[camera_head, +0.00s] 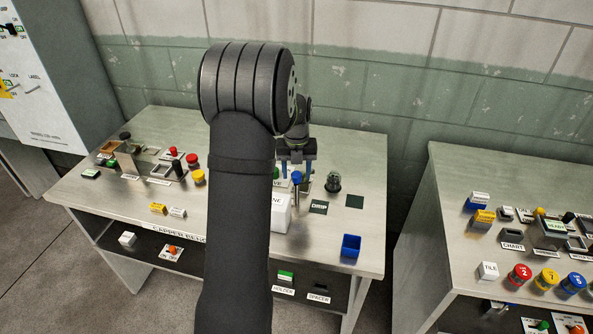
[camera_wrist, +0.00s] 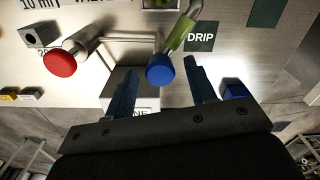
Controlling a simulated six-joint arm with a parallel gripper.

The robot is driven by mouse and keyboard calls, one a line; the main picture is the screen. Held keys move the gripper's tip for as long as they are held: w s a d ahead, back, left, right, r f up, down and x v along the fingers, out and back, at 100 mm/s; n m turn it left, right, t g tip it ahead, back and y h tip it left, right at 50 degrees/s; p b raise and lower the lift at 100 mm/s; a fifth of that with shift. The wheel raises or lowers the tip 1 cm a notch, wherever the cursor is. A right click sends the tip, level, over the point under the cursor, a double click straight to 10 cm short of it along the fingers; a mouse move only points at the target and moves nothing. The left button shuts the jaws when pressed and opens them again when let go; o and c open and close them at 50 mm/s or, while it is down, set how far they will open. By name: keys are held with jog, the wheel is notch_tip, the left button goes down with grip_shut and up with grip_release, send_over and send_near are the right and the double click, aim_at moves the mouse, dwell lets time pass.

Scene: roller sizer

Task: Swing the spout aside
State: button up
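A blue round knob (camera_wrist: 160,68) ends a slim metal and green arm (camera_wrist: 183,32), which looks like the spout; I cannot be sure. The blue knob (camera_head: 296,177) also shows in the head view, just below my gripper. My gripper (camera_head: 297,163) points down at the bench with its fingers apart. In the wrist view, the gripper (camera_wrist: 160,78) has one blue finger on each side of the knob; I cannot tell whether either touches it. The dark DRIP plate (camera_wrist: 200,37) lies right of the spout arm. My arm hides part of the bench in the head view.
A white box (camera_head: 281,214) stands in front of the knob. In the wrist view, a red knob (camera_wrist: 60,62) is at left.

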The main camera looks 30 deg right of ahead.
aim_at(296, 173)
jog(key=shift+r, duration=0.1)
notch_tip(296, 173, up, 17)
dwell(0.5)
jog(key=shift+r, duration=0.1)
